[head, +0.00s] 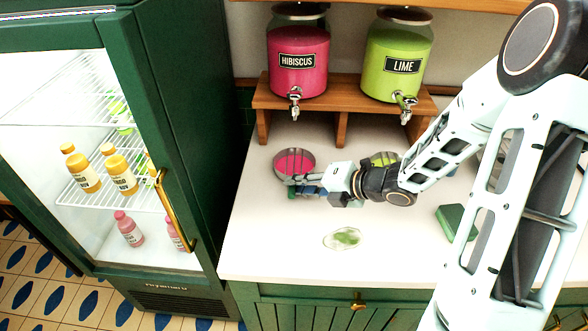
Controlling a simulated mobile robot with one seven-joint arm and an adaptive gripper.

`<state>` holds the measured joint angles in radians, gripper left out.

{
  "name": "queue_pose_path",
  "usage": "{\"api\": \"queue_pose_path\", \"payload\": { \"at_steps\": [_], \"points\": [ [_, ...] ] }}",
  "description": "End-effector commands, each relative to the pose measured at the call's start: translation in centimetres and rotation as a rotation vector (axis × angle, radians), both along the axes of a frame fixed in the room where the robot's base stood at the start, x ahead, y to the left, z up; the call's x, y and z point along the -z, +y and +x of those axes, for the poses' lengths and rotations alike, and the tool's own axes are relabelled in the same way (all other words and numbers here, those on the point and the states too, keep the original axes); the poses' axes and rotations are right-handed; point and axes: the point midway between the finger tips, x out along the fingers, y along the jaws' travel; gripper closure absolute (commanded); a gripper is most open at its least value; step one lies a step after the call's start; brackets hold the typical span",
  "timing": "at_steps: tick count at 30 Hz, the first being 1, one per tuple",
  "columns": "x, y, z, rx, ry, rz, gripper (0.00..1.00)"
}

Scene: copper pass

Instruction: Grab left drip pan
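The left drip pan (294,160) is a round, shallow metal pan with pink liquid in it. It is on the white counter below the hibiscus dispenser's tap. My gripper (294,187) reaches in from the right, and its fingers overlap the pan's near rim in the head view. I cannot tell whether the fingers touch the rim, or whether they are open or shut on it. A second pan (384,158) with green in it is below the lime dispenser, partly hidden behind my arm.
The pink hibiscus dispenser (299,62) and green lime dispenser (397,58) stand on a wooden shelf (342,95). A clear dish with green bits (343,238) and a green block (454,223) are on the counter. A lit fridge with bottles stands left. The counter's front left is clear.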

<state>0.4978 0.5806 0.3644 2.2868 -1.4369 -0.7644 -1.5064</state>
Motion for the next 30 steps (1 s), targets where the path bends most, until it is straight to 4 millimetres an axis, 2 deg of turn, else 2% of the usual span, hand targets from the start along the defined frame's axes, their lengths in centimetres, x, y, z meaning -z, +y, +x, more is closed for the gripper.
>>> {"api": "queue_pose_path", "payload": {
  "at_steps": [8, 14, 30],
  "points": [
    [0.26, 0.39, 0.23, -0.001, -0.001, 0.0, 0.81],
    [0.24, 0.36, 0.23, 0.001, -0.001, 0.0, 1.0],
    [0.1, 0.36, 0.26, 0.0, -0.002, 0.0, 1.0]
  ]
}}
